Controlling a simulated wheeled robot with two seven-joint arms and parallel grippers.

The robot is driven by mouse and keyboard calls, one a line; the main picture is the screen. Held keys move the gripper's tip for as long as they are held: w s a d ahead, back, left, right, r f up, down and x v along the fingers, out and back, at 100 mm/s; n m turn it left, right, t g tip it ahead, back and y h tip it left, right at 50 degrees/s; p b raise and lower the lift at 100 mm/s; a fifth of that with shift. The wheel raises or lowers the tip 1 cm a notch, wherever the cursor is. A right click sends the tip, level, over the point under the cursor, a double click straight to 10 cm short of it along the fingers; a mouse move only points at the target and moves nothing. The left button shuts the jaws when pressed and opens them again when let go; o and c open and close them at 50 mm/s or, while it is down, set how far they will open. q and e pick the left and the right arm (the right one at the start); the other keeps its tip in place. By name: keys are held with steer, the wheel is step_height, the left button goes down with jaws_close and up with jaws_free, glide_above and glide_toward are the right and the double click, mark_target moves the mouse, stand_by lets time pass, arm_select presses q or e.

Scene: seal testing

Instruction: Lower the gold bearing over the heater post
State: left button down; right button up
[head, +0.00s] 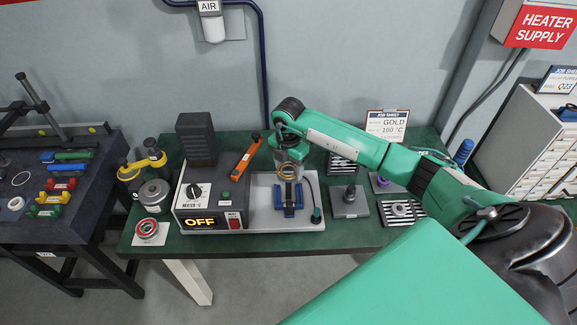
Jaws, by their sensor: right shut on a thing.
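The gold bearing (287,170) is a small gold ring held at the tip of my right gripper (289,163). My right gripper is shut on it, and its arm comes in from the right over the bench. The heater's blue post fixture (288,203) stands on the pale tray of the heater unit, just below the bearing in the picture. The bearing appears above the fixture and apart from it; exact alignment over the post is hard to tell. The heater box (209,203) beside it shows OFF. My left gripper is not in view.
A red ring bearing (147,228) lies on a white card at the front left. A grey post on a plate (349,202) and slotted blocks (402,211) stand right of the heater. A job sheet (389,125) reads GOLD 100 °C.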

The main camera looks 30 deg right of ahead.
mark_target(288, 187)
steer(key=shift+f+b, duration=3.2)
steer(key=shift+f, duration=1.6)
steer(key=o, duration=1.2)
steer(key=shift+f, duration=0.1)
steer(key=shift+o, duration=0.2)
steer(key=shift+r+p, duration=3.65)
steer(key=shift+r, duration=1.9)
steer(key=shift+f, duration=0.1)
